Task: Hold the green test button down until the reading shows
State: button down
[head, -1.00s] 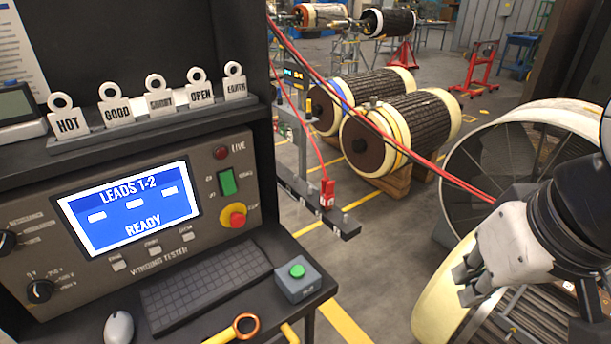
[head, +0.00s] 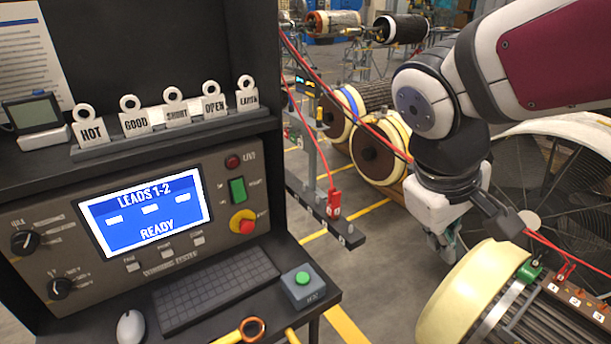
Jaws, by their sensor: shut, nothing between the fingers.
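The green test button (head: 302,277) sits on top of a small grey box (head: 310,292) at the right front corner of the tester's shelf. It stands up from the box and nothing touches it. The tester screen (head: 145,213) is lit blue and reads "LEADS 1-2" and "READY", with three blank white blocks between the lines. My gripper (head: 441,252) is shut and empty. It hangs pointing down to the right of the button box, apart from it, over the floor near the cream-ended rotor.
A keyboard (head: 216,290), a mouse (head: 131,327) and an orange-ringed tool (head: 251,330) lie on the shelf. A red emergency knob (head: 243,223) is on the panel. A bar with a red clip (head: 334,203) stands behind the box. A rotor (head: 470,290) lies at the right.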

jog(key=w+a+f+n+t+h+p, duration=0.1)
jog(key=w+a+f+n+h+p, duration=0.2)
jog(key=w+a+n, duration=0.45)
jog(key=n+t, duration=0.3)
jog(key=n, duration=0.1)
send_over(304, 280)
notch_tip(304, 280, down, 10)
jog(key=shift+r, duration=0.2)
notch_tip(304, 280, down, 8)
jog(key=b, duration=0.4)
jog(key=shift+w+f, duration=0.1)
jog(key=shift+w, duration=0.05)
jog(key=shift+f, duration=0.35)
jog(key=shift+f+b, duration=0.4)
jog(key=shift+b, duration=0.15)
